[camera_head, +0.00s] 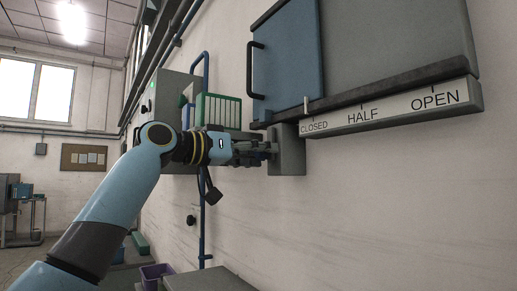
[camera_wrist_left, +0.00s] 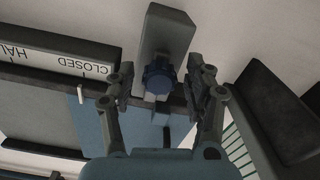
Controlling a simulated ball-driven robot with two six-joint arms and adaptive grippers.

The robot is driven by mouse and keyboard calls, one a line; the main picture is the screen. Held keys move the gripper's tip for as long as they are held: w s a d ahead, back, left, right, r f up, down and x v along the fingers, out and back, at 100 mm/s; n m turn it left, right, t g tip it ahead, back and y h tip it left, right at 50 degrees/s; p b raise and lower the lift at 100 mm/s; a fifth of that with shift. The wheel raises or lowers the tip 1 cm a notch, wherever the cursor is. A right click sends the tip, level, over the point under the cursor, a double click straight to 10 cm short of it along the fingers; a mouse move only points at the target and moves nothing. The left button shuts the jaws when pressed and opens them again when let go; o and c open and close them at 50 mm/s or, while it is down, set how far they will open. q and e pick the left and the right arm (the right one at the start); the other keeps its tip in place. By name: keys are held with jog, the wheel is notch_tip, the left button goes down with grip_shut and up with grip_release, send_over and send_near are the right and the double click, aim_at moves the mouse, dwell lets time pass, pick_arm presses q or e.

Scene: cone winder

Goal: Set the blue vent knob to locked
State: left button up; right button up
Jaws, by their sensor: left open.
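The blue vent knob (camera_wrist_left: 158,76) shows in the left wrist view on the end of a grey block (camera_wrist_left: 165,30). In the head view the same grey block (camera_head: 291,150) stands out from the wall below the CLOSED end of the scale; the knob there is mostly hidden by my fingers. My left gripper (camera_head: 262,152) reaches the block from the left. In the left wrist view its fingers (camera_wrist_left: 160,80) are open, one on each side of the knob, with gaps visible. The knob's setting cannot be read. My right gripper is not in view.
A scale bar (camera_head: 390,108) reads CLOSED, HALF and OPEN, with a pale pointer (camera_head: 306,105) near CLOSED. Above it is a blue panel (camera_head: 287,60) with a dark handle. A green rack (camera_head: 218,111) and blue pipe (camera_head: 202,225) are left of the block. The wall below is bare.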

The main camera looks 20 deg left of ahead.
pick_arm(q)
grip_shut()
dwell(0.3)
jog(key=shift+r, duration=0.1)
